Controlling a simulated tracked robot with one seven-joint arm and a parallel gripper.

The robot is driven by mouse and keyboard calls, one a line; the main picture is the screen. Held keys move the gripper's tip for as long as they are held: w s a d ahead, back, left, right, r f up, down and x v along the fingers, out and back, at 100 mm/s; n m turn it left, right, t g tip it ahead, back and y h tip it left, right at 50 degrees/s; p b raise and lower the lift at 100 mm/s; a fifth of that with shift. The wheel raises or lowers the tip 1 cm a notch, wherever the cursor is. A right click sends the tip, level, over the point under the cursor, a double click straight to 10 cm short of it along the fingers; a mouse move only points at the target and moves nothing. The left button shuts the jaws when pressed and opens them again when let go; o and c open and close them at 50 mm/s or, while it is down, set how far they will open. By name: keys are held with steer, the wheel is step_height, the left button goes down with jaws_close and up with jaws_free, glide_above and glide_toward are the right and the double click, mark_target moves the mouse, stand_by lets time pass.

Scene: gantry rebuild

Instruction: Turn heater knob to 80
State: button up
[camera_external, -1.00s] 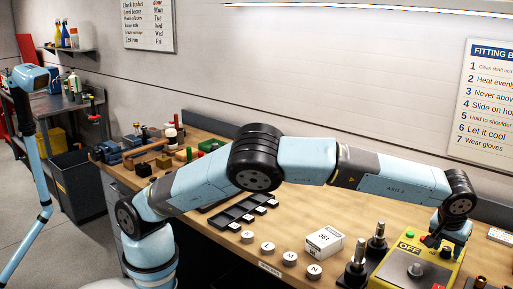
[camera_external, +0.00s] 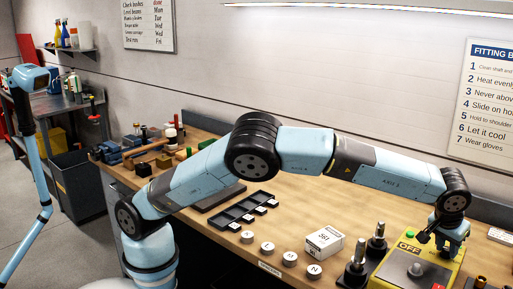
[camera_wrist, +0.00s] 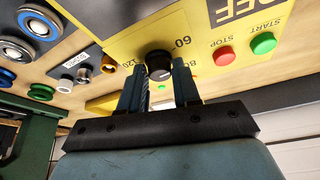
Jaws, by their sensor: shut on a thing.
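The heater is a yellow box (camera_external: 392,265) at the right end of the bench, with a display reading OFF. Its black knob (camera_wrist: 158,64) sits on the yellow face in the wrist view, with the marks 60, 80 (partly hidden) and 120 around it. My gripper (camera_wrist: 160,80) has its two dark fingers on either side of the knob, shut on it. In the external view my gripper (camera_external: 440,248) is at the box's back edge, and the knob is hard to make out there.
A green START button (camera_wrist: 263,43) and a red STOP button (camera_wrist: 224,56) are beside the knob. Black posts (camera_external: 355,268), a white box marked 561 (camera_external: 325,241) and several round lettered pieces (camera_external: 290,258) stand left of the heater. A black tray (camera_external: 245,211) lies behind them.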

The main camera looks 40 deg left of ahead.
steer(key=m+h, duration=0.1)
steer(key=m, duration=0.2)
steer(key=m+g+h, duration=0.1)
steer(key=m, duration=0.2)
steer(key=shift+w+a, duration=0.15)
steer(key=shift+a, duration=0.05)
steer(key=m+g, duration=0.1)
steer(key=m, duration=0.2)
steer(key=m+g+h, duration=0.1)
steer(key=m, duration=0.2)
steer(key=shift+w, duration=0.1)
stand_by(0.4)
steer(key=o, duration=1)
steer(key=v, duration=1.3)
steer(key=shift+a+r, duration=0.25)
steer(key=shift+w, duration=0.1)
